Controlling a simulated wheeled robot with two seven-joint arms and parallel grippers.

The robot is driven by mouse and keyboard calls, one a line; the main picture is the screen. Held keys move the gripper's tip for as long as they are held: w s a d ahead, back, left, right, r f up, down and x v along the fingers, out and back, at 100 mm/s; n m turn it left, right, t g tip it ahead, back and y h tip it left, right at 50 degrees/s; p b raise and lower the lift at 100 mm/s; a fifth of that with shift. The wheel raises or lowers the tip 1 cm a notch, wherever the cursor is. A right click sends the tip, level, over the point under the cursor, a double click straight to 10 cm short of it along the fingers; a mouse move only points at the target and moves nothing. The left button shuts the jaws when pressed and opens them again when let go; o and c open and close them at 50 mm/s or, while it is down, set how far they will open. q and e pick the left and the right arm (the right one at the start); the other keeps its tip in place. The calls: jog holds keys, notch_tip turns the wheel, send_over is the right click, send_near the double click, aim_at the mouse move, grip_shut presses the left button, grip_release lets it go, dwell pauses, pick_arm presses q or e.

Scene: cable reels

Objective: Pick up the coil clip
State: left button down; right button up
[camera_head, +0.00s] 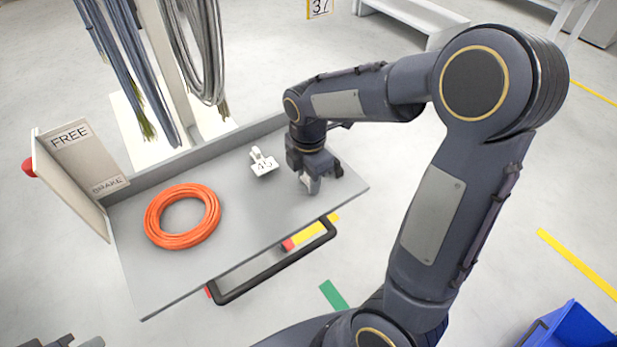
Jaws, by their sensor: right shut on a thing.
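My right gripper (322,181) points down at the right part of the grey tabletop (235,205). It is shut on a small light grey piece (312,185), which looks like the coil clip. The gripper hides most of it, and I cannot tell whether it touches the tabletop. A white piece marked 45 (263,163) lies just left of the gripper, apart from it. An orange cable coil (182,216) lies flat further left. Dark parts at the bottom left edge may be my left gripper (72,341); whether it is open or shut does not show.
A panel (75,160) with FREE and BRAKE labels stands at the table's left end. Grey cables (200,50) hang behind the table. A black handle bar (280,265) runs along the front. A blue crate (570,325) is at the lower right. The tabletop's front middle is clear.

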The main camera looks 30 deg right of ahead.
jog(key=shift+c, duration=0.2)
jog(key=shift+r, duration=0.5)
notch_tip(320, 180, up, 2)
jog(key=shift+r+p, duration=0.25)
jog(key=shift+p, duration=0.1)
jog(key=s+a+r+p, duration=0.1)
jog(key=s+a+r, duration=0.7)
jog(key=s, duration=0.3)
jog(key=shift+s+a+r, duration=0.15)
jog(key=shift+r, duration=0.6)
